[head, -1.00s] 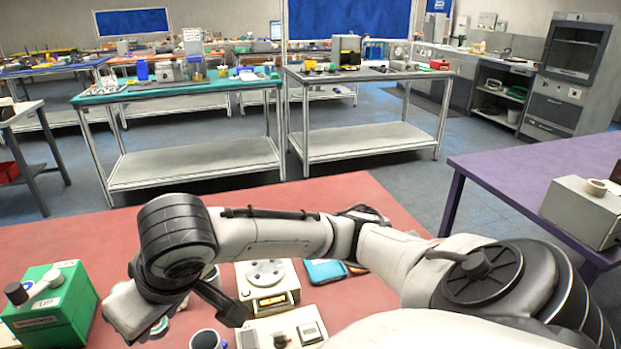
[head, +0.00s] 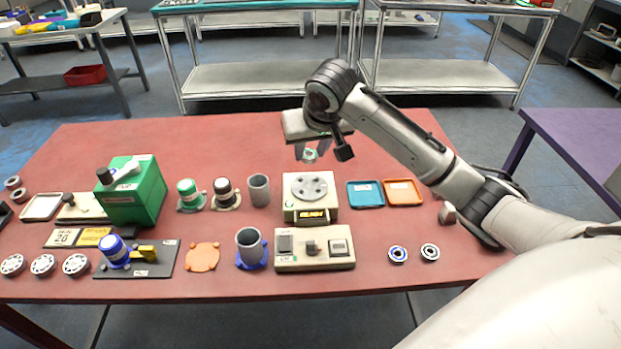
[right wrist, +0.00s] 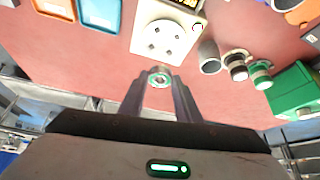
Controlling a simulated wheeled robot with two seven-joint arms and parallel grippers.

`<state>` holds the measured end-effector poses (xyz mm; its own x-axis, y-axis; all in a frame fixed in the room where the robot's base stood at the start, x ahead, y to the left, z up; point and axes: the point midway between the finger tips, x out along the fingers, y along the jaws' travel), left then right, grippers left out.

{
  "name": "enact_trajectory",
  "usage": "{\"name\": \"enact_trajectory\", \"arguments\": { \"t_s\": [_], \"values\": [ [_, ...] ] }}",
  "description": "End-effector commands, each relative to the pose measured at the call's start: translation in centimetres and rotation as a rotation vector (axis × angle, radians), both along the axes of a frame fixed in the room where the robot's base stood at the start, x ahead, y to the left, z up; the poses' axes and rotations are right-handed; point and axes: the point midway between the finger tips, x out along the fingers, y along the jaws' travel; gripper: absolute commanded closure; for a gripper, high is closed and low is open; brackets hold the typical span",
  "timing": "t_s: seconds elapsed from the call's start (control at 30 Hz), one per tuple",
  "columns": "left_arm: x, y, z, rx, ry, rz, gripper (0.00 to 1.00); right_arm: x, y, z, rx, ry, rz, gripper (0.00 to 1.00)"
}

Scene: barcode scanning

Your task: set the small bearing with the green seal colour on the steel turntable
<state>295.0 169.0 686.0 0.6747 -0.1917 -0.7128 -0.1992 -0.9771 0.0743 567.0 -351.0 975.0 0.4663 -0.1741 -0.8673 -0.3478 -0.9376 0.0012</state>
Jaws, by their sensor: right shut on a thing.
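My right gripper (head: 311,155) is shut on a small bearing with a green seal (head: 310,154). It holds the bearing in the air behind the turntable in the head view. The right wrist view shows the green-sealed bearing (right wrist: 160,77) between the fingertips, with the turntable just beyond it. The steel turntable (head: 309,187) is a round plate with several holes on a cream base with a lit display; it also shows in the right wrist view (right wrist: 158,45). The plate is bare. My left gripper is not in view.
Blue (head: 365,195) and orange (head: 403,193) trays lie right of the turntable, a grey cup (head: 259,190) left. In front are a switch panel (head: 314,249), a blue-sealed bearing (head: 397,254) and a dark-sealed one (head: 430,252). A green press (head: 131,191) stands left.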

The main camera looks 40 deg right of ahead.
Motion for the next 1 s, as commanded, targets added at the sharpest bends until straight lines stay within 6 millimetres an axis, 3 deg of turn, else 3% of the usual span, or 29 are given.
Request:
{"name": "enact_trajectory", "arguments": {
  "t_s": [0.13,0.53,0.97,1.0],
  "values": [
    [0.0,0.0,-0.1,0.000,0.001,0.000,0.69,-0.1,0.0,-3.0,-0.002,0.005,-0.001,0.97],
    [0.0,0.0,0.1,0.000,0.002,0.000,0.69,-0.1,0.1,-7.6,0.000,0.003,0.000,0.97],
    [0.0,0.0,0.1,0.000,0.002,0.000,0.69,-0.1,0.1,-8.4,0.000,0.000,0.001,0.97],
    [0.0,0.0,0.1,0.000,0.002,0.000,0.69,-0.1,0.1,-8.4,0.000,0.000,0.001,0.67]
  ]
}}
